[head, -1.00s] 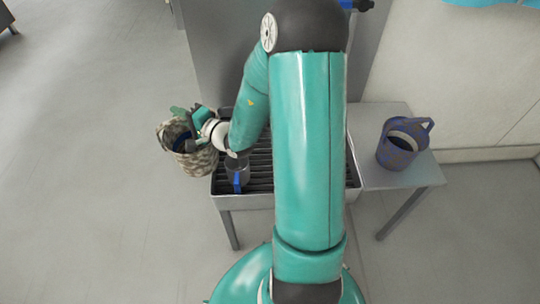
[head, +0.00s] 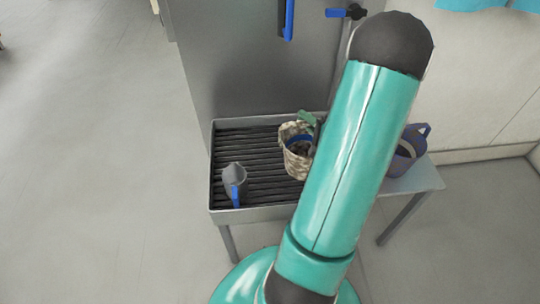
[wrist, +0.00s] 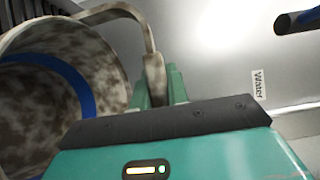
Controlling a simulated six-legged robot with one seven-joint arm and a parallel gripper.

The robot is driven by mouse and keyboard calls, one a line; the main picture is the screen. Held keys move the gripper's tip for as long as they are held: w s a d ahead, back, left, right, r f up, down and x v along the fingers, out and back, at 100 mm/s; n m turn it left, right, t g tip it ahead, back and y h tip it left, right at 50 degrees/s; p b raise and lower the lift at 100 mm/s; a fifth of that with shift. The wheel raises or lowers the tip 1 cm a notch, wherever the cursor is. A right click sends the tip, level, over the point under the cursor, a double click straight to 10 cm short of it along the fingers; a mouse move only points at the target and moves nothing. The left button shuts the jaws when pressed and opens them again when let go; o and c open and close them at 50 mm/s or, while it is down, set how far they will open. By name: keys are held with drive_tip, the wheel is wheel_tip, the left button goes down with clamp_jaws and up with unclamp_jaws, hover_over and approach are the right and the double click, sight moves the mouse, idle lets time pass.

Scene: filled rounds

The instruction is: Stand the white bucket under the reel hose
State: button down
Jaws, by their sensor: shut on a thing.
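A mottled whitish and brown bucket (head: 297,165) with a blue band inside hangs from my gripper (head: 308,120) over the slatted sink grate (head: 250,150). In the wrist view the bucket (wrist: 105,75) fills the left side, and its bail handle (wrist: 148,35) runs into the green fingers of my gripper (wrist: 163,88), shut on it. No plain white bucket shows. A blue and dark fitting (head: 287,18) hangs on the grey panel at the top; I cannot tell whether it is the reel hose. My arm hides part of the grate's right side.
A grey jug (head: 234,178) with a blue handle stands on the grate's left. A bluish-purple bucket (head: 405,155) stands on the side table (head: 420,180), partly behind my arm. A blue-handled tap (head: 345,12) is at the top. In the wrist view a dark spout (wrist: 298,20) and a "Water" label (wrist: 258,84) show.

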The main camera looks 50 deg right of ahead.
drive_tip(key=w+a+f, duration=0.2)
drive_tip(key=w+f, duration=1)
drive_tip(key=w, duration=0.1)
drive_tip(key=shift+w+a+f, duration=0.2)
drive_tip(key=shift+f, duration=0.2)
drive_tip(key=c, duration=1.4)
unclamp_jaws()
drive_tip(key=shift+o, duration=0.2)
